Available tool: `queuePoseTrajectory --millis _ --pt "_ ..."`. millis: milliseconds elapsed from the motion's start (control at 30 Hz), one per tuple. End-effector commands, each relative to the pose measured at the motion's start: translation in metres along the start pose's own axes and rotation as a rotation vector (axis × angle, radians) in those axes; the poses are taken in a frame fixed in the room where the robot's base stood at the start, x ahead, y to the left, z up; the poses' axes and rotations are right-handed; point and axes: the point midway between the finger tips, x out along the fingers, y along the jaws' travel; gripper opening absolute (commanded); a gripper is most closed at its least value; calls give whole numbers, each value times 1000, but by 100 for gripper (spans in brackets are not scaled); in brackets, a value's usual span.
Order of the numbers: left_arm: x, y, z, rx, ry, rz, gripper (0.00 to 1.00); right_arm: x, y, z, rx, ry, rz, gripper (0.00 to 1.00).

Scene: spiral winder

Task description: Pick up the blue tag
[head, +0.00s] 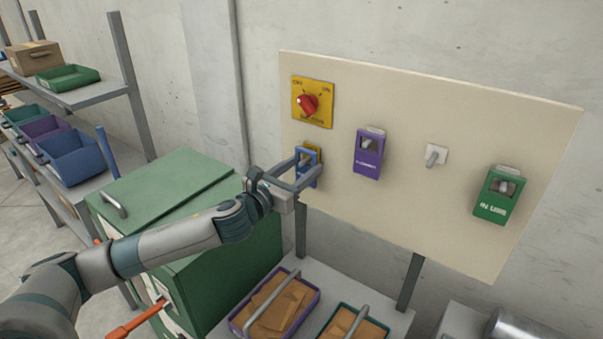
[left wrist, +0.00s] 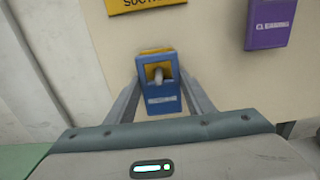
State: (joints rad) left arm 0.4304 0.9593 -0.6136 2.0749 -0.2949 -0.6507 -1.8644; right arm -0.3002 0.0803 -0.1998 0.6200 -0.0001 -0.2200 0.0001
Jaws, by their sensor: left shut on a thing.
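The blue tag (head: 313,176) is at the left of the cream board, below the yellow plate with the red knob. It also shows in the left wrist view (left wrist: 163,100), with a yellow piece at its top and a grey peg through its opening. My left gripper (head: 307,166) is at the tag, with one finger on each side of it, and is shut on it. The tag is still around the peg at the board. My right gripper is not in view.
The cream board (head: 440,110) also bears the red knob (head: 307,104), a purple tag (head: 368,154), a bare switch (head: 436,156) and a green tag (head: 496,195). A green cabinet (head: 165,185) stands below left. Bins with handles (head: 272,305) sit below the board.

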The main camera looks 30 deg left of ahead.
Motion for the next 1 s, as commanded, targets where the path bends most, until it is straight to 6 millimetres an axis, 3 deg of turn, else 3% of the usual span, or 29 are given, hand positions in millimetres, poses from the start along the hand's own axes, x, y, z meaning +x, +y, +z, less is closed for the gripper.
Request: queuePoseTrajectory --millis 267,600,867,900,1000 --pt "-40 1 -3 5 2 -1 25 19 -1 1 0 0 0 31" --pt "-121 0 -4 7 4 -1 25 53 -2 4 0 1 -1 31" --pt "-153 -1 -1 4 3 -2 25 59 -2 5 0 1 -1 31" --pt "-154 0 6 2 4 2 25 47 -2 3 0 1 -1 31" --pt "-159 1 5 1 4 4 25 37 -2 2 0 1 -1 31"
